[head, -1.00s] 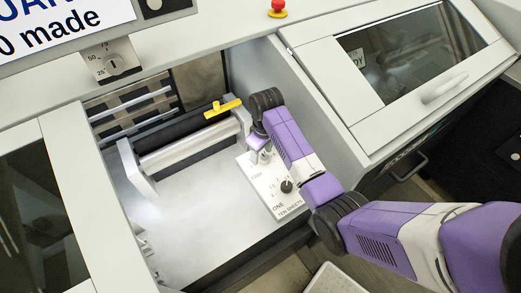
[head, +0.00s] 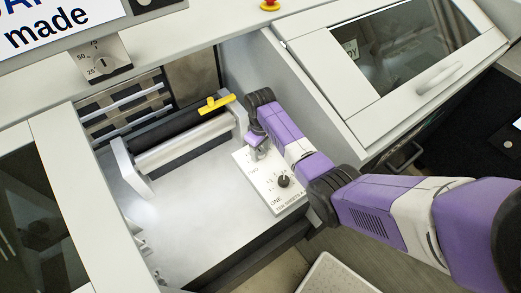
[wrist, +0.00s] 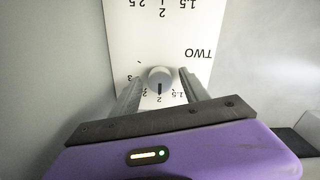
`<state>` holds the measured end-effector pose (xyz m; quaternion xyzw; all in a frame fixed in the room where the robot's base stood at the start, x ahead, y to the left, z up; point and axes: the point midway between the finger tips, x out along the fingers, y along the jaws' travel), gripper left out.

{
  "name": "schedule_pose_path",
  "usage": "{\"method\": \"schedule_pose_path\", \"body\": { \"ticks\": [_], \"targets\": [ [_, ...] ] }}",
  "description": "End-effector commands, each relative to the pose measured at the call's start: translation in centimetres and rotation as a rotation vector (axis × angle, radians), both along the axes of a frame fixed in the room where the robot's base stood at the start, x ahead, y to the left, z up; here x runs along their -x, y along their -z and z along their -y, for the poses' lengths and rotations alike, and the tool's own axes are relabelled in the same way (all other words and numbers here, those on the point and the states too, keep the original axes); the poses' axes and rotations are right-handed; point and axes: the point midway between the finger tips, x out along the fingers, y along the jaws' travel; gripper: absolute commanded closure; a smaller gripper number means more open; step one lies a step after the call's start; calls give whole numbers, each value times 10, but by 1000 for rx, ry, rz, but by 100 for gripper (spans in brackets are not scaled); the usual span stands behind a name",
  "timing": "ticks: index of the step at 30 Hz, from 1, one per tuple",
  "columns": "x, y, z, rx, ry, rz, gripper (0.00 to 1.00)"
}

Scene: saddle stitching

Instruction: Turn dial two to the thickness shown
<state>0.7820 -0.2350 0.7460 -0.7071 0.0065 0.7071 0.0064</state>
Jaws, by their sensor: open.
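A white panel (head: 246,169) with dials lies on the grey bed of the machine in the head view. In the wrist view the panel (wrist: 182,30) appears upside down, with "TWO" printed beside a pale round knob, dial two (wrist: 160,76). A dark line on that knob points toward the lower "2" mark. My gripper (wrist: 159,79) is open, with one finger on each side of the knob; whether they touch it I cannot tell. In the head view my gripper (head: 258,153) covers dial two. Black dial one (head: 284,181) is clear, above "ONE" and a smaller printed line about sheets.
A metal roller (head: 185,140) with a yellow handle (head: 216,104) stands behind the panel. A grey side wall (head: 247,75) rises close to my arm. Another dial (head: 102,62) with a number scale is at upper left. The bed left of the panel is bare.

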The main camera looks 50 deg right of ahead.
Motion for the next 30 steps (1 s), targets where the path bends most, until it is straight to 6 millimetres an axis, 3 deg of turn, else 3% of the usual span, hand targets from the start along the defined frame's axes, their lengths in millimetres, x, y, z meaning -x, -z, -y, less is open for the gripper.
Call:
{"method": "schedule_pose_path", "body": {
  "ticks": [5,13,23,30],
  "targets": [
    [0,0,0,0,0,0,47],
    [0,0,0,0,0,0,100],
    [0,-1,-1,-1,35,-1,100],
    [0,-2,-1,-2,171,-2,100]
  ]
}}
